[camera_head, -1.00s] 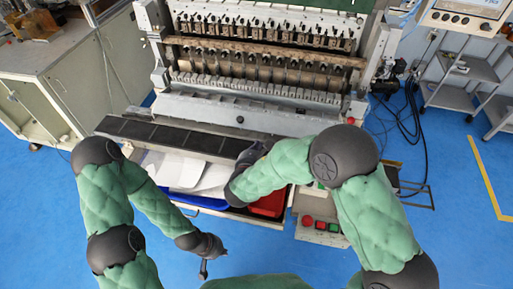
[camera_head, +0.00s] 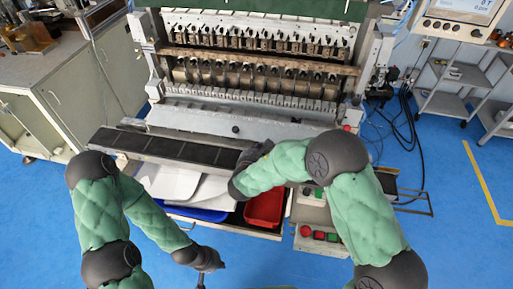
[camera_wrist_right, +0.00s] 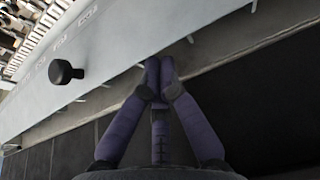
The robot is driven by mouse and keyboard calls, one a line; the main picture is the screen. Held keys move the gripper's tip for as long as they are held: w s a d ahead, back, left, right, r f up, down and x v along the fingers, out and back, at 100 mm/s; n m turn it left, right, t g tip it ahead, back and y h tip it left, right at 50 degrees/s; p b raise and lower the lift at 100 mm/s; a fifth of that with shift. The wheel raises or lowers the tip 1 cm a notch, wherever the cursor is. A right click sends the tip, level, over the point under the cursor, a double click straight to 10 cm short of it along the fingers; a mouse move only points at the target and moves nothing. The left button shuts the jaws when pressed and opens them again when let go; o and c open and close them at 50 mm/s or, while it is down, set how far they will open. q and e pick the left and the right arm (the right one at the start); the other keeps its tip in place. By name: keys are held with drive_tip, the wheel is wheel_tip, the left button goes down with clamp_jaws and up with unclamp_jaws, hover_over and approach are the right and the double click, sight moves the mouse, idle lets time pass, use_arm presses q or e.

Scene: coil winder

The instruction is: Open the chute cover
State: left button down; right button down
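The chute cover appears to be the long light-grey sloping panel (camera_head: 290,128) across the front of the winding machine, with a black knob (camera_head: 236,129). In the right wrist view the panel (camera_wrist_right: 135,50) and its knob (camera_wrist_right: 62,72) lie ahead and to the left. My right gripper (camera_head: 268,145) is just below the panel, right of the knob. In the wrist view its fingertips (camera_wrist_right: 161,80) meet near the panel's lower edge, with nothing visible between them; contact is unclear. My left gripper (camera_head: 203,278) hangs low at the bottom, away from the machine; its fingers are too small to read.
A dark segmented tray strip (camera_head: 170,148) runs below the panel. Under it are white sheets, a blue bin (camera_head: 205,214) and a red bin (camera_head: 264,208). A button box (camera_head: 318,236) stands at right. Blue floor is free in front.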

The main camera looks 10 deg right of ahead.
drive_tip(key=shift+s+r+g+p, duration=0.1)
drive_tip(key=shift+r+g+p, duration=0.25)
drive_tip(key=shift+p, duration=0.3)
drive_tip(key=shift+r, duration=0.1)
